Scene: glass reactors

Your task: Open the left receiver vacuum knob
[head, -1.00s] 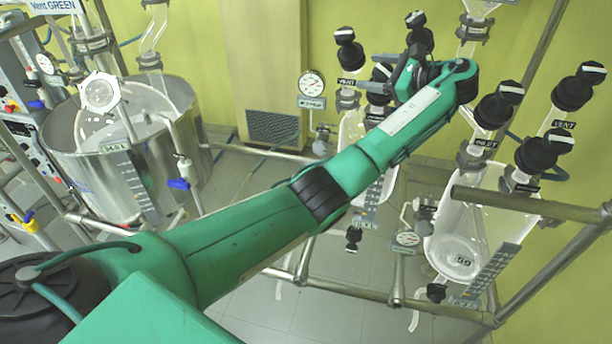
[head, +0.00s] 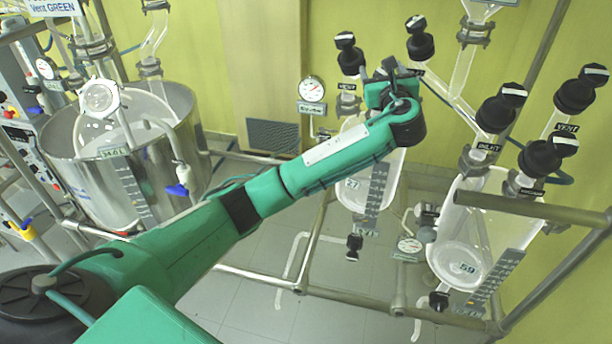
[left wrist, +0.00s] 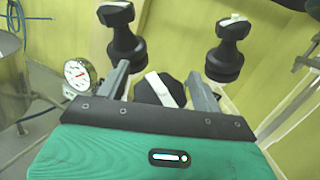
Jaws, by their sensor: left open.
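The left receiver (head: 352,187) is the glass vessel at centre right in the head view. Its vent knob (head: 349,54) and a second black knob (head: 419,40) stand above it, each with a white bar on top. My left gripper (head: 388,70) is over the receiver's top and mostly hides a third knob there, whose label I cannot read. In the left wrist view this black knob (left wrist: 160,90) lies between my two open fingers, its white bar slanted. I cannot tell whether the fingers touch it. My right gripper is not in view.
The right receiver (head: 470,230) and its several black knobs stand to the right. A round gauge (head: 312,89) is on the wall side, left of the left receiver. Metal rails (head: 520,207) run in front. A steel vessel (head: 125,150) stands at left.

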